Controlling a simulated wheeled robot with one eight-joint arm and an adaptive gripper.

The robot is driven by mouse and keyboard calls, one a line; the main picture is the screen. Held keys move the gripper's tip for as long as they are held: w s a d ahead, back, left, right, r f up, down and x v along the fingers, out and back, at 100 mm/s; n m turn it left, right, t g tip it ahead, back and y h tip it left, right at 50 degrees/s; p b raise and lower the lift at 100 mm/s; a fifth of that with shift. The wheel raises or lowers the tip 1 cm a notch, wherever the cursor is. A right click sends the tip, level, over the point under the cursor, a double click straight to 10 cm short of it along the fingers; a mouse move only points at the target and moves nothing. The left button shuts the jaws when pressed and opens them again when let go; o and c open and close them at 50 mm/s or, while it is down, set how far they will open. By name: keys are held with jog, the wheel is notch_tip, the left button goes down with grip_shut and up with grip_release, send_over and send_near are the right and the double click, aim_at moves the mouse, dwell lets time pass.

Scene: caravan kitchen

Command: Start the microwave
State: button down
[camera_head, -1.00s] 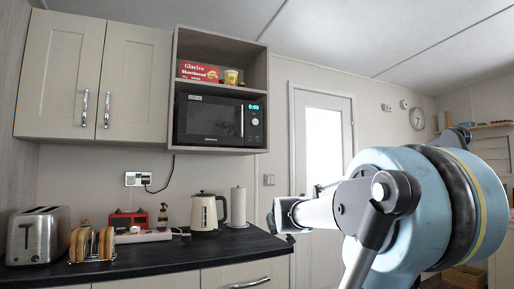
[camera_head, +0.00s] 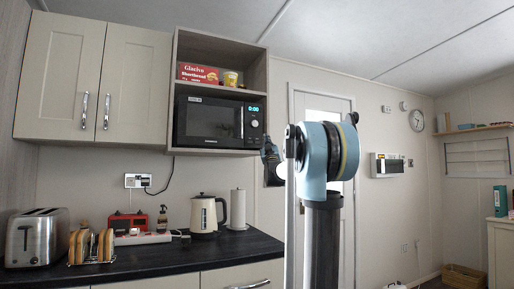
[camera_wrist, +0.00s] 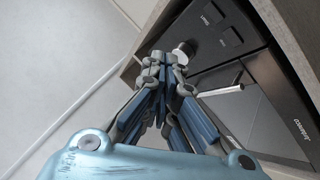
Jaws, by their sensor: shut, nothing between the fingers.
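The black microwave (camera_head: 208,122) sits in the lower shelf of the wall unit, its door shut. Its display (camera_head: 254,108) reads 0:00 and a round dial (camera_head: 254,122) is below it. In the wrist view the microwave's dark front (camera_wrist: 255,100) is tilted, with a silver dial (camera_wrist: 185,50), two square buttons (camera_wrist: 221,27) and a bar handle (camera_wrist: 221,90). My gripper (camera_head: 268,148) is just right of the microwave's control panel. Its closed fingertips (camera_wrist: 158,58) are empty and appear close to the dial; I cannot tell whether they touch it.
Red shortbread box (camera_head: 199,73) and yellow tub (camera_head: 231,78) stand on the shelf above. The counter (camera_head: 150,259) below holds a toaster (camera_head: 37,238), toast rack (camera_head: 91,246), kettle (camera_head: 204,213) and paper roll (camera_head: 238,208). The unit's side panel borders the microwave closely.

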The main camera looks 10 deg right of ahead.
aim_at(259, 142)
jog(key=shift+r, duration=0.15)
jog(key=shift+w+a, duration=0.45)
jog(key=shift+w, duration=0.95)
jog(key=shift+w+a, duration=0.4)
jog(key=shift+w, duration=1)
jog(key=shift+w+a, duration=0.45)
jog(key=shift+w, duration=0.95)
jog(key=shift+w+a, duration=0.15)
jog(key=shift+w, duration=0.2)
